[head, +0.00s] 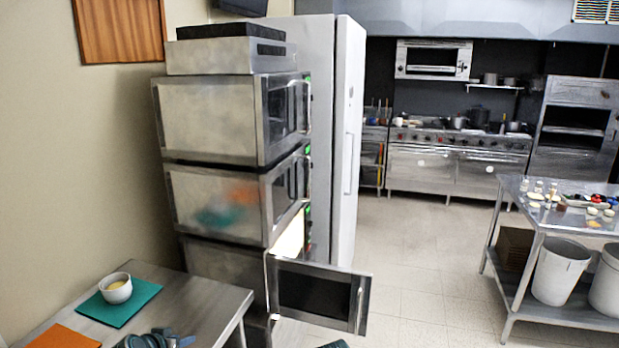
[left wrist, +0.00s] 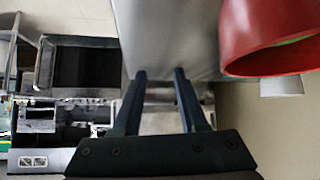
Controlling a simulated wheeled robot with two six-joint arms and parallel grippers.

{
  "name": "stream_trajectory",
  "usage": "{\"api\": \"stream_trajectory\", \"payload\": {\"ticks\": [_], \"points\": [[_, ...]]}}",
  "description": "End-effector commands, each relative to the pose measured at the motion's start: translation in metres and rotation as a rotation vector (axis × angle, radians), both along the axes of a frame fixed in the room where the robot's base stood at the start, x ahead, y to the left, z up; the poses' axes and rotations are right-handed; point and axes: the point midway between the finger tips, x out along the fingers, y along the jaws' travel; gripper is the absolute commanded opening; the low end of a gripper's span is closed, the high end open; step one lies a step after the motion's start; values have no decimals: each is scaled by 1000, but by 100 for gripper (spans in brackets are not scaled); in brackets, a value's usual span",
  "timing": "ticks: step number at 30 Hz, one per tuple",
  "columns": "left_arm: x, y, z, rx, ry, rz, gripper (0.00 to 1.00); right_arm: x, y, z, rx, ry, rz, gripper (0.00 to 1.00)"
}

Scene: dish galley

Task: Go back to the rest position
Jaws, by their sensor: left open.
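My left gripper (head: 155,340) shows only in part at the bottom edge of the head view, by the front edge of the steel table (head: 190,291). In the left wrist view, the two dark fingers of my left gripper (left wrist: 160,74) stand apart with nothing between them. A red vessel (left wrist: 275,40) with a green inside is close by at the upper right of that view, apart from the fingers.
A white bowl (head: 117,288) sits on a teal mat (head: 140,301) beside an orange mat (head: 62,338). Stacked ovens (head: 212,118) stand behind, the lowest door (head: 318,292) hanging open. A steel worktable (head: 525,213) with bins stands right. The middle floor (head: 420,255) is clear.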

Motion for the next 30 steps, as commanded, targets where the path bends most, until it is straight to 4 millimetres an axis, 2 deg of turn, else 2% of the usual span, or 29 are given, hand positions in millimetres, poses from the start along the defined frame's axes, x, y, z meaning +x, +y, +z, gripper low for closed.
{"api": "stream_trajectory", "payload": {"ticks": [1,6,12,15,18,22,30], "points": [[0,-31,-7,-10,52,-53,42,0,0,1,0,0,0,50],[-22,-126,-37,-17,284,-196,42,0,0,3,0,0,0,50],[-73,-211,-62,59,566,-291,42,0,0,5,0,0,0,50],[-101,-240,-69,126,686,-303,42,0,0,6,0,0,0,50],[-125,-258,-71,193,776,-297,42,0,0,6,0,0,0,50],[-146,-271,-71,265,848,-278,42,0,0,7,0,0,0,50],[-160,-276,-69,313,890,-256,42,0,0,7,0,0,0,50]]}}
